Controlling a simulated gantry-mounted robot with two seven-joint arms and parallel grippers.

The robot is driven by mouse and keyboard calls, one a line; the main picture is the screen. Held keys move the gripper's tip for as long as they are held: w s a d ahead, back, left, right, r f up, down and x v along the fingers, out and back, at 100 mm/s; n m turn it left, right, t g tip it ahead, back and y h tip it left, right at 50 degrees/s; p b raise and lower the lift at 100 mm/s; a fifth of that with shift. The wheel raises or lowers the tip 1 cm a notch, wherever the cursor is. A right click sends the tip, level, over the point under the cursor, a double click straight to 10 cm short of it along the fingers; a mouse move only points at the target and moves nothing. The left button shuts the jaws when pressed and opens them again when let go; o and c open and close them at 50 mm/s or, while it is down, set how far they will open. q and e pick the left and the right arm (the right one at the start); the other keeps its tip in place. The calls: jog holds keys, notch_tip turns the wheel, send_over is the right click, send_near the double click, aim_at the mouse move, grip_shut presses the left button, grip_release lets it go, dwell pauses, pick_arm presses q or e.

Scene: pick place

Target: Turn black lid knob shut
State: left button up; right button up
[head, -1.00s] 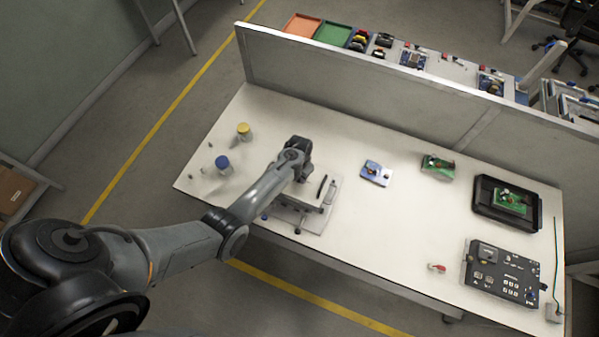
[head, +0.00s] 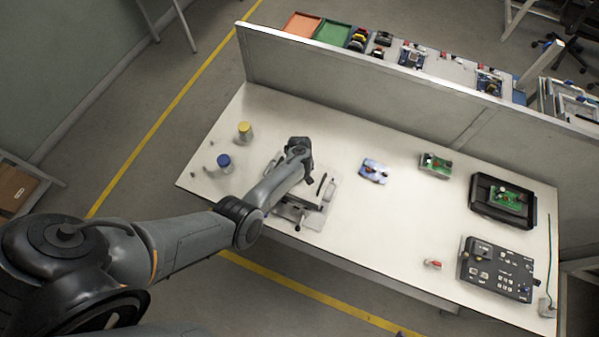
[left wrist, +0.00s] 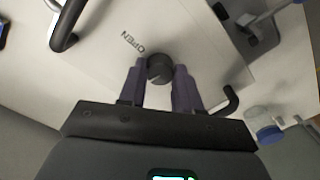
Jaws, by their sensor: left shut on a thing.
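The black lid knob (left wrist: 160,69) is round and sits on a white lid (left wrist: 195,40) marked "OPEN" in the left wrist view. My left gripper (left wrist: 160,84) has its two dark fingers on either side of the knob and is shut on it. In the head view, the white box (head: 318,192) with the lid is near the table's front edge, left of centre. My left arm's wrist (head: 299,150) is over the box there and hides the knob and the fingers. My right gripper is in neither view.
A blue-capped jar (head: 224,161) and a yellow-capped jar (head: 245,130) stand left of the box. A blue board (head: 374,171), a green board (head: 435,164), a black tray (head: 477,205) and a black control panel (head: 497,268) lie to the right. A partition runs behind the table.

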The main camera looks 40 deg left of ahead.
pick_arm(q)
jog(key=shift+n, duration=0.8)
jog(key=o, duration=1)
jog(key=shift+o, duration=0.2)
jog(key=shift+r, duration=0.1)
notch_tip(320, 180, up, 11)
jog(key=p, duration=0.3)
jog(key=shift+f, duration=0.2)
